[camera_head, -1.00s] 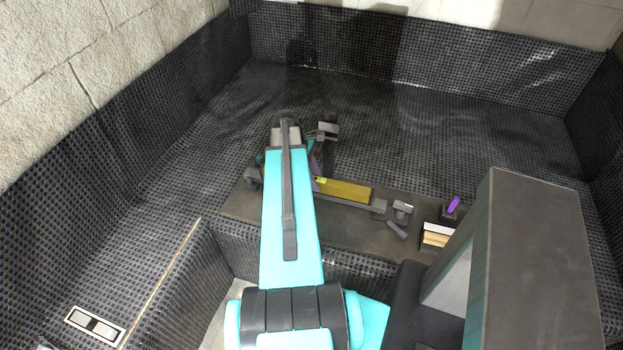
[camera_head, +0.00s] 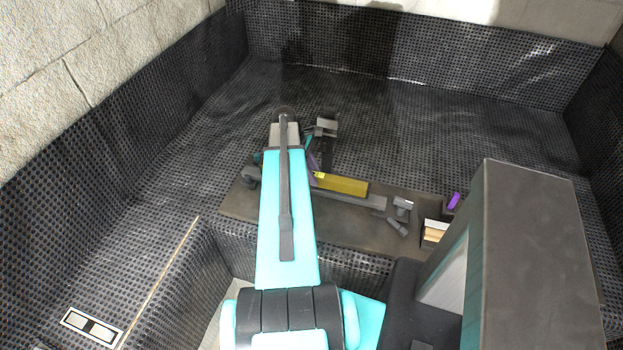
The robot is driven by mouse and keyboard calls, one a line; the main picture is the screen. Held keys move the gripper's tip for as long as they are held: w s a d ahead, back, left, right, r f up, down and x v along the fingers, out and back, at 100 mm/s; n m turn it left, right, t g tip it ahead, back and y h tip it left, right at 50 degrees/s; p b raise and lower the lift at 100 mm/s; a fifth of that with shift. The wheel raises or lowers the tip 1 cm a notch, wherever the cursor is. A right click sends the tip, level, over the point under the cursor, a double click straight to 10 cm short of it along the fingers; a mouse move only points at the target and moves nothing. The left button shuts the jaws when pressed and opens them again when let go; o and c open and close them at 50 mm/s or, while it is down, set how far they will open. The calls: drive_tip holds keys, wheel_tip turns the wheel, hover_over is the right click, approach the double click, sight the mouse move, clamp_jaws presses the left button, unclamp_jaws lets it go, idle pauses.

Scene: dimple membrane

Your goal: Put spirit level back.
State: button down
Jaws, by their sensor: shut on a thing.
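The spirit level is a yellow bar (camera_head: 343,187) with a bright yellow-green patch near its left end. It lies slanted, dropping slightly to the right, above or on the dark bench (camera_head: 280,225). My gripper (camera_head: 313,169) is at the level's left end, mostly hidden behind my cyan arm, and is shut on the level. The jaws' exact contact is hidden. A dark bar (camera_head: 376,202) runs along the near side of the level; I cannot tell whether they touch.
Grey pieces (camera_head: 402,206) are right of the level. A small box with light contents (camera_head: 434,231) and a purple item (camera_head: 454,200) stand at the bench's right end. Another grey piece (camera_head: 326,127) is behind the level. A large dark block (camera_head: 535,260) is at right.

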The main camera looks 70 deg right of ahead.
drive_tip(key=shift+w+f, duration=0.15)
drive_tip(key=shift+f, duration=0.3)
drive_tip(key=shift+f, duration=0.2)
drive_tip(key=c, duration=1.4)
unclamp_jaws()
drive_tip(key=shift+f+b, duration=0.1)
drive_tip(key=shift+b, duration=0.35)
drive_tip(key=shift+b+v, duration=0.95)
drive_tip(key=shift+v, duration=1.75)
drive_tip(key=b+v, duration=0.1)
drive_tip(key=v, duration=0.7)
drive_tip(key=shift+r, duration=0.25)
drive_tip(key=shift+w, duration=0.2)
